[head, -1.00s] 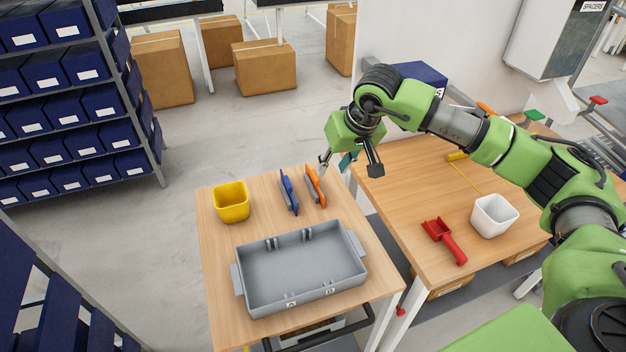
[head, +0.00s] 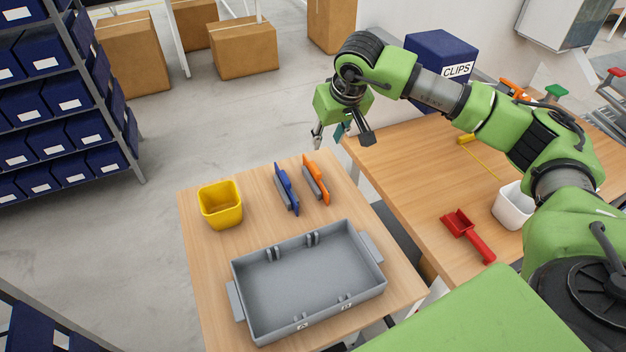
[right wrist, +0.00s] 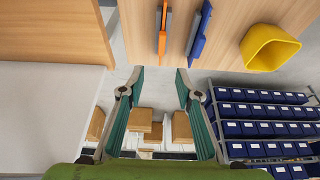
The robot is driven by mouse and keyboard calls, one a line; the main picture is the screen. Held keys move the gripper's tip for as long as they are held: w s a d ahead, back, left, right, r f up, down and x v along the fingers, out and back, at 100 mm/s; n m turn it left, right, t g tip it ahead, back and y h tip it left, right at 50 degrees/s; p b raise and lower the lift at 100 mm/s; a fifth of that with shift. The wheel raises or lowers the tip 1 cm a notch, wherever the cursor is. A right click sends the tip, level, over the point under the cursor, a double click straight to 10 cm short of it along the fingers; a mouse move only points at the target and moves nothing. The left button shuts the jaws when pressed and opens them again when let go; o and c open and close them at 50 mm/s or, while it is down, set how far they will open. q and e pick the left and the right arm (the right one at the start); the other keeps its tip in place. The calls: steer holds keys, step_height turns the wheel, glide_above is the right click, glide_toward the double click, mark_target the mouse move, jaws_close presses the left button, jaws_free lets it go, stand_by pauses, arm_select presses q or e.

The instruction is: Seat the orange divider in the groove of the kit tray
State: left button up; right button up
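The orange divider (head: 323,188) stands on the wooden table behind the kit tray, with a grey part on its left side. A similar blue divider (head: 285,183) stands to its left. The grey kit tray (head: 360,293) lies nearer, empty, with paired ribs on its far inner wall. My right gripper (head: 341,137) is beyond the orange divider's far end and holds nothing. In the right wrist view, its teal fingers (right wrist: 160,72) are spread apart, and the orange divider (right wrist: 162,42) and blue divider (right wrist: 199,40) show ahead of them. My left gripper is not in view.
A yellow bin (head: 221,208) stands left of the dividers. Shelving (head: 60,100) stands at the left. The tabletop around the dividers is clear.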

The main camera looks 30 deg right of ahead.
mark_target(315, 168)
steer(key=x, duration=0.8)
steer(key=s+x, duration=0.1)
steer(key=x, duration=0.3)
steer(key=shift+f+b, duration=0.3)
steer(key=shift+f, duration=0.2)
steer(key=shift+w+a+f+p, duration=0.1)
steer(key=shift+w+f+p, duration=0.25)
steer(key=shift+p, duration=0.15)
steer(key=p+x, duration=0.1)
steer(key=x, duration=0.2)
steer(key=shift+w+a, duration=0.1)
steer(key=shift+w, duration=0.1)
steer(key=shift+w+f, duration=0.2)
steer(key=shift+f, duration=0.25)
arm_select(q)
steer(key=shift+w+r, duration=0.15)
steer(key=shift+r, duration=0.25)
arm_select(e)
jaws_close()
